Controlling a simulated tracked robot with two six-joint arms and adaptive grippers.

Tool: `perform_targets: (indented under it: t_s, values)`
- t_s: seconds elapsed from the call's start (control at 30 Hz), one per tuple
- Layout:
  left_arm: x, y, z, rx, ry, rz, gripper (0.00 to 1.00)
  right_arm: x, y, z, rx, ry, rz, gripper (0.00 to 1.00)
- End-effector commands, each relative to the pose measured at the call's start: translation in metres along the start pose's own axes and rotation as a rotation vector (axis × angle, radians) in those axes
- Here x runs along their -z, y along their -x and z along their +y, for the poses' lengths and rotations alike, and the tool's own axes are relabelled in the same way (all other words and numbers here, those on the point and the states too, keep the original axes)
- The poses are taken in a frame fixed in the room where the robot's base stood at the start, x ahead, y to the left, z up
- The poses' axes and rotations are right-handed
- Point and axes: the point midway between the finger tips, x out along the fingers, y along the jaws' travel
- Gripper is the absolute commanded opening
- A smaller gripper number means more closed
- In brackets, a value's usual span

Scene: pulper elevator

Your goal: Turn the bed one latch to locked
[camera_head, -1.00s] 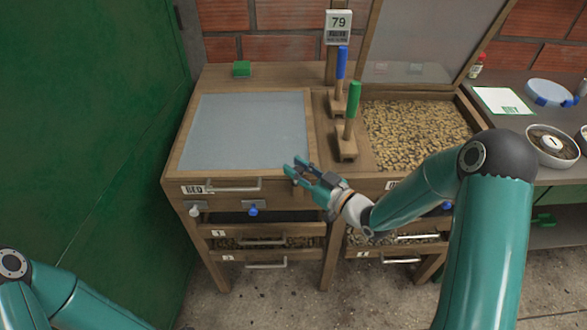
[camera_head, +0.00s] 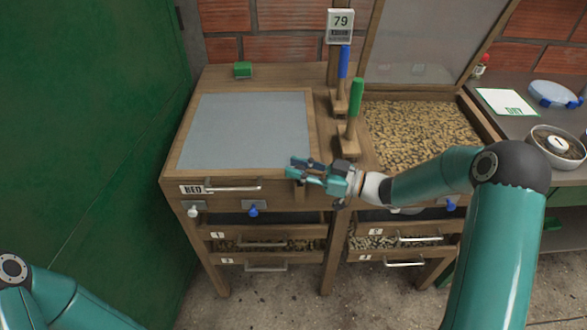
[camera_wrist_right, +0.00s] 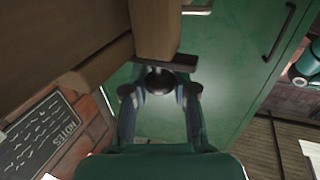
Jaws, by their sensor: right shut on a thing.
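Bed one (camera_head: 245,130) is the left bed of the wooden bench, with its grey panel lid lying shut. Its front carries a partly covered BED label (camera_head: 193,189) and a handle. My right gripper (camera_head: 293,168) is at the bed's front right corner, pointing left. In the right wrist view its fingers (camera_wrist_right: 160,88) are shut on a dark round knob by a short brown bar, which looks like the latch (camera_wrist_right: 182,62). The bar lies across the end of a wooden post. The fingers hide much of it in the head view. My left gripper is outside the frame.
White (camera_head: 193,211) and blue (camera_head: 253,210) knobs sit below the bed front, above drawers. Blue- and green-handled (camera_head: 355,97) tools stand between the beds. The right bed (camera_head: 415,130) holds beans under a raised lid. A green door (camera_head: 90,150) stands left.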

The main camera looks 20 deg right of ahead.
Motion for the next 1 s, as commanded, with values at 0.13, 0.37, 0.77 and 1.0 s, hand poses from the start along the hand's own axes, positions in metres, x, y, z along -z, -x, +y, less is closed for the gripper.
perform_targets:
  t_s: [0.13, 0.37, 0.77, 1.0]
  values:
    - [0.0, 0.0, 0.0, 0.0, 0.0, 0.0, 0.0, 0.003, 0.002, 0.005, -0.014, 0.005, 0.004, 0.0]
    - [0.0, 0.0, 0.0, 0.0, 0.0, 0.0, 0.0, 0.003, 0.002, 0.005, -0.014, 0.005, 0.004, 0.5]
    - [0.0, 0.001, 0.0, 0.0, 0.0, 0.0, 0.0, 0.001, 0.007, 0.003, -0.01, 0.003, 0.001, 0.5]
    - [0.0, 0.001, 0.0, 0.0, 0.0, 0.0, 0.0, 0.001, 0.044, 0.005, -0.014, 0.002, 0.001, 0.5]
